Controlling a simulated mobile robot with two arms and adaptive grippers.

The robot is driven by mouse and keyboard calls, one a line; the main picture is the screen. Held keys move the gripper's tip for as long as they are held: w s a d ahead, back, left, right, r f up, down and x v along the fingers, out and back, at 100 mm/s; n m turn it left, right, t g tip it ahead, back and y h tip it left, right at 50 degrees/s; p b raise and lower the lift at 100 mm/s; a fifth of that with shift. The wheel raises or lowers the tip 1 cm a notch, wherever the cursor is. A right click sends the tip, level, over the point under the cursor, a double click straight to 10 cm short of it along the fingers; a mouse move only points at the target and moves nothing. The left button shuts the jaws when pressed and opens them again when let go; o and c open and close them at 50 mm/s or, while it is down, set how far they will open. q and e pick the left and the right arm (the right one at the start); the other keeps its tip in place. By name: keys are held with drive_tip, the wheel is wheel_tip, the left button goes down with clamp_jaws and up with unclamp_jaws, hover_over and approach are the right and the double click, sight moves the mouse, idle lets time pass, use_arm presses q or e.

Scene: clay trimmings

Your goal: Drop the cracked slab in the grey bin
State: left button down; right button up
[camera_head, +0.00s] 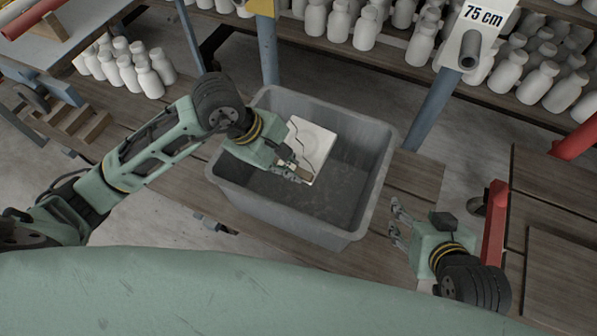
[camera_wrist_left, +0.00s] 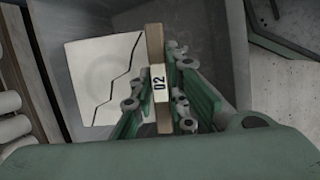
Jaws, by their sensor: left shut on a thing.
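The cracked slab (camera_head: 314,140) is a pale square with a dark jagged crack; it also shows in the left wrist view (camera_wrist_left: 95,75). A brown strip labelled "02" (camera_wrist_left: 156,45) runs along its edge. My left gripper (camera_head: 300,173) is shut on this strip, and its fingers (camera_wrist_left: 160,90) lie on both sides of it. The slab is over or inside the open grey bin (camera_head: 378,190); I cannot tell whether it touches the floor or wall. My right gripper (camera_head: 397,222) has its fingers apart, empty, to the right of the bin.
The bin stands on a brown wooden bench (camera_head: 415,180). White bottles (camera_head: 130,68) stand at the back left, and more fill the shelves (camera_head: 490,95) behind. A blue post with a "75 cm" sign (camera_head: 483,15) rises behind the bin. A red bar (camera_head: 495,225) is near my right gripper.

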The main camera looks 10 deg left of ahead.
use_arm(q)
drive_tip(key=c, duration=1.6)
unclamp_jaws()
drive_tip(key=shift+c, duration=0.2)
drive_tip(key=v, duration=1.2)
drive_tip(key=shift+s, duration=0.1)
